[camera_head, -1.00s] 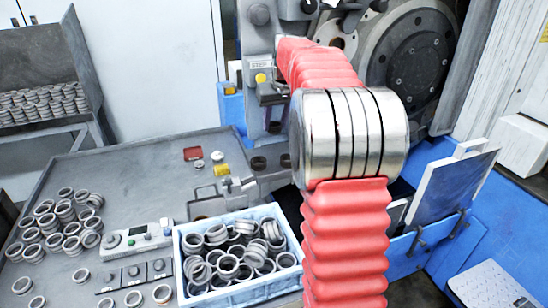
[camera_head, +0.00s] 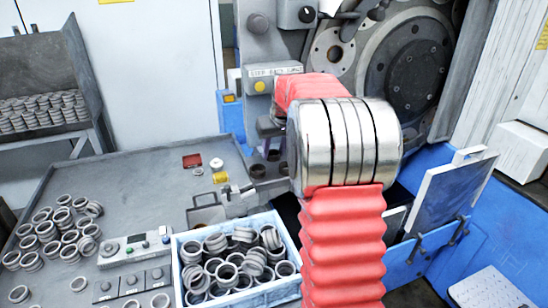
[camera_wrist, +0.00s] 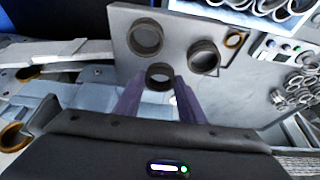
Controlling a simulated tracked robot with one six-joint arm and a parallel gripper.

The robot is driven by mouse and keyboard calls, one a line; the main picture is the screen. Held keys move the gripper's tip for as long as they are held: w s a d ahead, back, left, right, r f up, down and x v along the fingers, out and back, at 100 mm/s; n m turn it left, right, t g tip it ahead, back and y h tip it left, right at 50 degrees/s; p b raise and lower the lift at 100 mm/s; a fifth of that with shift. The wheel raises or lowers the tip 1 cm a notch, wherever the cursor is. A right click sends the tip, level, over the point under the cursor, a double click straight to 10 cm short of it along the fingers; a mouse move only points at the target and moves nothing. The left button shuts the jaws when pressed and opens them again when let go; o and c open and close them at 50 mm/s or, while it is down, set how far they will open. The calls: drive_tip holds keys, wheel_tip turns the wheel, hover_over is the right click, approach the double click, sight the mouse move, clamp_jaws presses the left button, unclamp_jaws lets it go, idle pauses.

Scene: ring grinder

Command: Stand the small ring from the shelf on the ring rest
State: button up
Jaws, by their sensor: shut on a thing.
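My gripper (camera_wrist: 160,88) shows in the wrist view as two purple fingers shut on a small dark ring (camera_wrist: 159,76) between their tips. The ring's opening faces the camera. It is at the lower edge of a grey plate (camera_wrist: 172,28) in the picture; I cannot tell whether it touches the plate. Two more dark rings, at left (camera_wrist: 146,38) and right (camera_wrist: 203,57), are on that plate. A brass-coloured ring (camera_wrist: 234,40) is near the plate's right corner. I cannot make out the ring rest for certain.
A white-blue box (camera_head: 184,300) full of rings stands on the grey table (camera_head: 150,190). Loose rings (camera_head: 55,235) and a control box (camera_head: 135,247) lie left of it. The grinder (camera_head: 402,72) stands behind my arm. A tilted panel (camera_head: 452,202) is at right.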

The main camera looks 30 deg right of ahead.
drive_tip(key=shift+f, duration=1.3)
drive_tip(key=shift+f, duration=0.1)
drive_tip(key=o, duration=0.8)
drive_tip(key=v, duration=1.2)
